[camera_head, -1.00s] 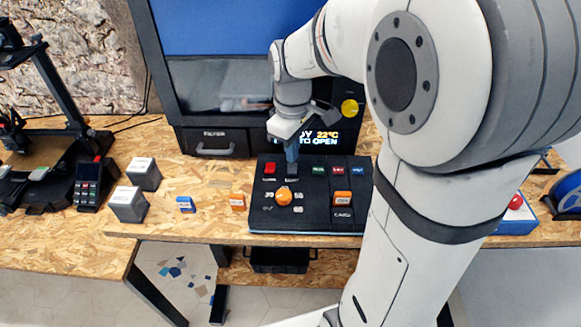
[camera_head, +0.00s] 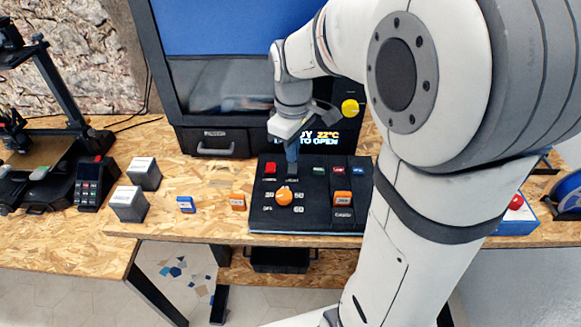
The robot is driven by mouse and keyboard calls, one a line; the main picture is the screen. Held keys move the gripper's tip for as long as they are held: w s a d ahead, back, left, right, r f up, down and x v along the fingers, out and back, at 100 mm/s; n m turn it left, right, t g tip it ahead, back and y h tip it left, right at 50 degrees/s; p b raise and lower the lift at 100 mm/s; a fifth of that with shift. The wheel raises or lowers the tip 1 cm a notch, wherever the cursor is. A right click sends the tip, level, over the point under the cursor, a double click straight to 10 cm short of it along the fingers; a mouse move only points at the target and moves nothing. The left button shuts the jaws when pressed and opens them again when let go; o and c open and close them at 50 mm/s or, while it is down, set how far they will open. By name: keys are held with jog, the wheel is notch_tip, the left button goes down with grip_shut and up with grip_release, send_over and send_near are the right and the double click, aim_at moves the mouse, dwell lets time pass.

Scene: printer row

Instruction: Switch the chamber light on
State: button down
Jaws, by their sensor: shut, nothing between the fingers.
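The black control panel (camera_head: 262,222) lies on the wooden bench in front of the printer. My gripper (camera_head: 292,160) is shut and empty, pointing down at the dark switch. Its tip partly hides the switch, and I cannot tell whether it touches. The labels are too small to read. The chamber window (camera_head: 215,85) of the large printer looks grey, and its light state is unclear.
The printer's display (camera_head: 322,139) and yellow knob (camera_head: 349,109) are just behind my gripper. An orange block (camera_head: 237,202), a blue block (camera_head: 186,204) and two grey boxes (camera_head: 128,203) stand left of the panel. My arm covers the right side.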

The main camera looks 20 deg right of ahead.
jog(key=shift+f+b, duration=0.75)
jog(key=shift+f, duration=0.25)
dwell(0.6)
jog(key=shift+s, duration=0.1)
jog(key=shift+r+p, duration=2.75)
jog(key=shift+r, duration=0.85)
jog(key=s+m+t+b, duration=0.1)
jog(key=s+m+t, duration=0.2)
jog(key=s+m, duration=0.5)
jog(key=s, duration=0.6)
jog(key=shift+s+a+f+b, duration=0.15)
jog(key=shift+s+f+b, duration=0.1)
jog(key=shift+b, duration=0.15)
